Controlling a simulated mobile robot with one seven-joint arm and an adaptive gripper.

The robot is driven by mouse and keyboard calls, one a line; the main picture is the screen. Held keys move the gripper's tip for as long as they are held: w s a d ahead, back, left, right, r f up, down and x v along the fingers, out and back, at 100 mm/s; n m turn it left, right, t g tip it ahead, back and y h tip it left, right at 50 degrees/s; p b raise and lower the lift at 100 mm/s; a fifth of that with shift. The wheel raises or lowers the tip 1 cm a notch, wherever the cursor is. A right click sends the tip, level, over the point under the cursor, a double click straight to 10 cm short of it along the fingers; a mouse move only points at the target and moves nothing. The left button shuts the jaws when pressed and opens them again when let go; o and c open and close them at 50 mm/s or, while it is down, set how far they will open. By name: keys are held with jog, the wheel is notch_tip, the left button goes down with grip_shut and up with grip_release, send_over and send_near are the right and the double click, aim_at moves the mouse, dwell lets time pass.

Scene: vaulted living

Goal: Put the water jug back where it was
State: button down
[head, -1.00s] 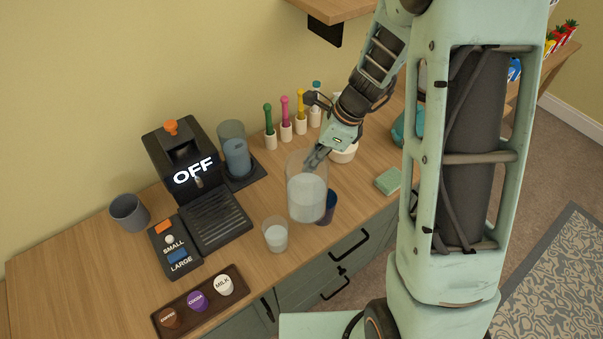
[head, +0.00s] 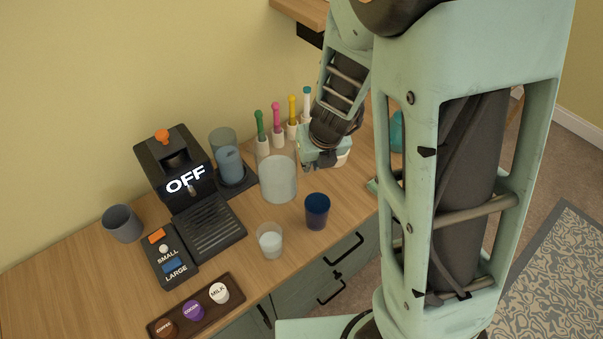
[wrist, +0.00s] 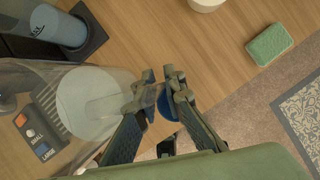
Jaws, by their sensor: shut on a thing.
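The water jug (head: 278,181) is clear, with pale water in it, and looks upright. In the head view it is right of the coffee machine and in front of the coloured-handled tools. In the wrist view the jug (wrist: 88,105) fills the left side. My gripper (wrist: 163,90) is shut on the jug's right side, apparently at its handle; the exact grip is hard to see through the clear wall. In the head view my gripper (head: 322,152) is right of the jug, its fingertips mostly hidden. I cannot tell whether the jug touches the counter.
A dark blue cup (head: 317,212) and a glass of pale liquid (head: 270,241) stand in front of the jug. The coffee machine (head: 175,168) and a dark stand with a blue cylinder (head: 229,166) are left. A green sponge (wrist: 270,44) lies near the counter edge.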

jog(key=w+d+f+b, duration=0.1)
jog(key=w+f, duration=0.3)
jog(key=w+d+f+b, duration=0.2)
jog(key=w+f, duration=0.2)
jog(key=w+d+f+b, duration=0.1)
jog(key=w+f, duration=0.3)
jog(key=w, duration=0.1)
jog(key=shift+d, duration=0.2)
jog(key=shift+f, duration=0.4)
jog(key=shift+b, duration=0.3)
jog(key=shift+f, duration=0.15)
jog(key=c, duration=2.3)
grip_release()
